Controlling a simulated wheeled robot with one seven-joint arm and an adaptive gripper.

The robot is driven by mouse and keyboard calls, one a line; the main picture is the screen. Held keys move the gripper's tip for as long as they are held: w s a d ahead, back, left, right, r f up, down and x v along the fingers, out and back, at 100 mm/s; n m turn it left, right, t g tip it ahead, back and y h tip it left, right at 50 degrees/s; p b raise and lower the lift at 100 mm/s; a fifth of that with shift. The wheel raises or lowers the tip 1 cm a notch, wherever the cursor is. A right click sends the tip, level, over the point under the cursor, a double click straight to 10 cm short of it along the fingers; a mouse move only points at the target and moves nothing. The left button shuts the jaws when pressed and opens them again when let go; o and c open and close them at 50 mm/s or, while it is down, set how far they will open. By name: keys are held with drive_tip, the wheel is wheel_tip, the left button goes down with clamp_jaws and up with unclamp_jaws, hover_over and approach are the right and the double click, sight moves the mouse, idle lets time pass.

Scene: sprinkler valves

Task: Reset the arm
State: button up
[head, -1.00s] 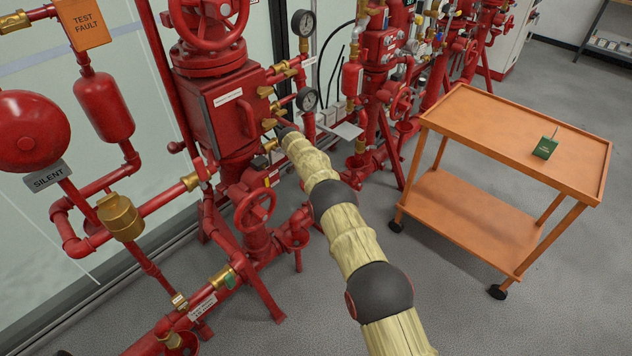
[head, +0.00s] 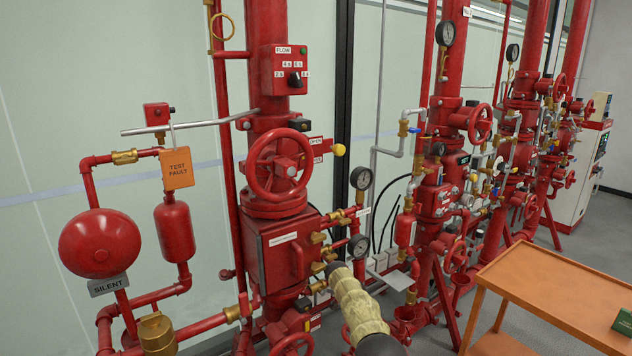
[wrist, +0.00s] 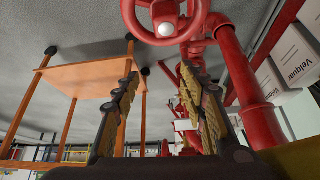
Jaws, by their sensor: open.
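My arm reaches up from the bottom of the head view, wrapped in a cream sleeve with dark joints, and its far end is among the pipes beside the red valve box (head: 290,255). My gripper (wrist: 158,90) shows in the wrist view with its two fingers apart and nothing between them. A red handwheel (wrist: 167,18) and red pipes (wrist: 235,75) lie beyond the fingertips. The fingers are hidden in the head view.
An orange cart (head: 560,300) stands at the right, with a green box (head: 622,322) on top; the orange cart also shows in the wrist view (wrist: 85,80). Gauges (head: 360,178), a red bell (head: 100,243) and a large red handwheel (head: 282,165) surround the pipework. White boxes (wrist: 285,60) are at the right of the wrist view.

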drive_tip(key=s+d+r+n+y+p, duration=0.15)
drive_tip(key=s+r, duration=0.25)
drive_tip(key=r, duration=0.8)
drive_tip(key=s+r+n+b, duration=0.15)
drive_tip(key=s+r, duration=0.25)
drive_tip(key=r, duration=0.8)
drive_tip(key=s+r+n+t+y+p, duration=0.1)
drive_tip(key=s+r+n+p, duration=0.15)
drive_tip(key=s+r, duration=1.3)
drive_tip(key=s+r+n+y, duration=0.1)
drive_tip(key=s+r+n, duration=0.1)
drive_tip(key=s, duration=0.8)
drive_tip(key=s+r+n+y, duration=0.1)
drive_tip(key=s+r+n, duration=0.15)
drive_tip(key=s, duration=0.85)
drive_tip(key=s+f+n, duration=0.1)
drive_tip(key=s+f, duration=0.1)
drive_tip(key=s, duration=0.7)
drive_tip(key=s+a+f+n+t+p, duration=0.1)
drive_tip(key=s+f, duration=0.2)
drive_tip(key=s, duration=0.7)
drive_tip(key=shift+s+f+t+y, duration=0.2)
drive_tip(key=shift+f+t+y, duration=0.1)
drive_tip(key=shift+y, duration=0.15)
